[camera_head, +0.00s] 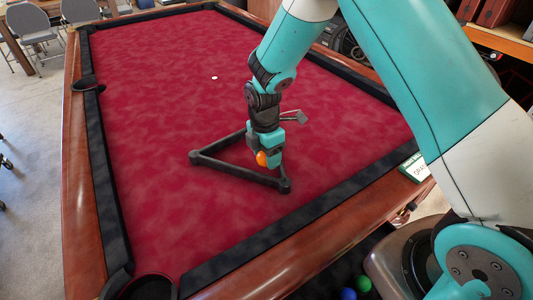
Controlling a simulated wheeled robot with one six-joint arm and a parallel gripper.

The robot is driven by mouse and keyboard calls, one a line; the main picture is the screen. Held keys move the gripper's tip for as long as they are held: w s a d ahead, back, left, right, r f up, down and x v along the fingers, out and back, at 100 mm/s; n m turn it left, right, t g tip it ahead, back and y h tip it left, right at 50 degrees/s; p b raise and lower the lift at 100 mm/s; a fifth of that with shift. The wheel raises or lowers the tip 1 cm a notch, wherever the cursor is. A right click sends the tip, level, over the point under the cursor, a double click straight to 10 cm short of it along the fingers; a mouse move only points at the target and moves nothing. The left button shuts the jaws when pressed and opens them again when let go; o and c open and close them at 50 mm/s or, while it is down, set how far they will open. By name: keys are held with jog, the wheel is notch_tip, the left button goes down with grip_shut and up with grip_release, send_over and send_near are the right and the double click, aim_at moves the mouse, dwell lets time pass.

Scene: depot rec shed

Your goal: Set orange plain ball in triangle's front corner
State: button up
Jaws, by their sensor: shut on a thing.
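The orange ball (261,159) is held low in my gripper (265,158), which is shut on it. The gripper partly covers the ball, so I cannot see whether it is plain all round. The black triangle (235,172) lies flat on the red cloth. One corner (194,157) points left and another (285,186) lies at the near right; the far corner is partly behind my gripper. The ball appears over the right part of the triangle, apart from the left corner. I cannot tell whether it touches the cloth. No other ball shows inside the triangle.
The pool table's red cloth (150,120) is mostly clear, with a small white spot or ball (214,77) farther back. Dark cushions and a wooden rail (85,240) edge it. A green-and-white box (415,168) sits on the right rail. A blue ball (348,293) and a green ball (362,284) lie below the near rail.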

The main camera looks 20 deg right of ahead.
jog(key=shift+f+b, duration=0.35)
jog(key=shift+f, duration=0.25)
dwell(0.3)
jog(key=o, duration=1.1)
notch_tip(320, 180, up, 18)
jog(key=w+f, duration=0.1)
jog(key=s+a+r+m+y, duration=0.1)
jog(key=s+m, duration=0.3)
jog(key=s, duration=0.4)
jog(key=s+a+r+m+y, duration=0.2)
jog(key=s+r+m, duration=0.2)
jog(key=s, duration=0.5)
jog(key=s+a+r+m+t+y, duration=0.1)
jog(key=s+r+m, duration=0.1)
jog(key=s+m, duration=0.3)
jog(key=shift+s+a+r+m+b, duration=0.1)
jog(key=shift+s+a+m+b, duration=0.1)
jog(key=shift+s, duration=0.85)
jog(key=shift+s+a+r+m+b, duration=0.1)
jog(key=shift+s+a, duration=0.05)
jog(key=shift+s, duration=0.85)
